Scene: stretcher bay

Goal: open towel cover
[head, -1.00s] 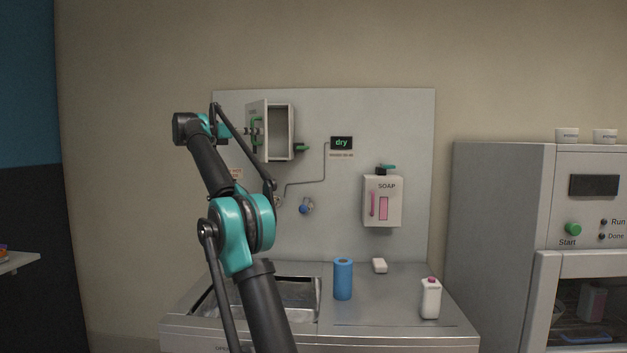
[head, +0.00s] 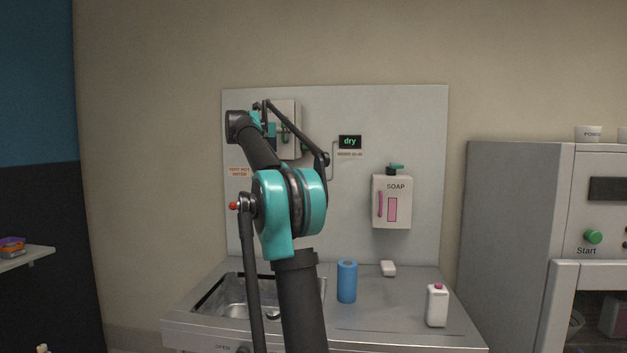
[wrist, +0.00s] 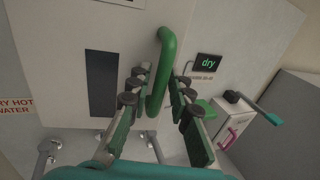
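The towel cover (wrist: 128,50) is a pale panel with a green bar handle (wrist: 166,62) and a dark slot left of it. In the head view the towel box (head: 291,112) is on the wall board, partly hidden by my arm. Its front shows a pale face with no dark interior visible, so the cover looks shut or nearly so. My gripper (wrist: 160,98) is open, with its fingers on either side of the handle's lower part. I cannot tell whether they touch it. A green latch-like piece (wrist: 206,108) shows at the box's lower right.
A soap dispenser (head: 392,203) and a "dry" sign (head: 350,142) are right of the box. Below are a sink (head: 235,300), a blue roll (head: 347,283), a white bar (head: 388,268) and a white bottle (head: 437,306). A grey machine (head: 510,220) stands at the right.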

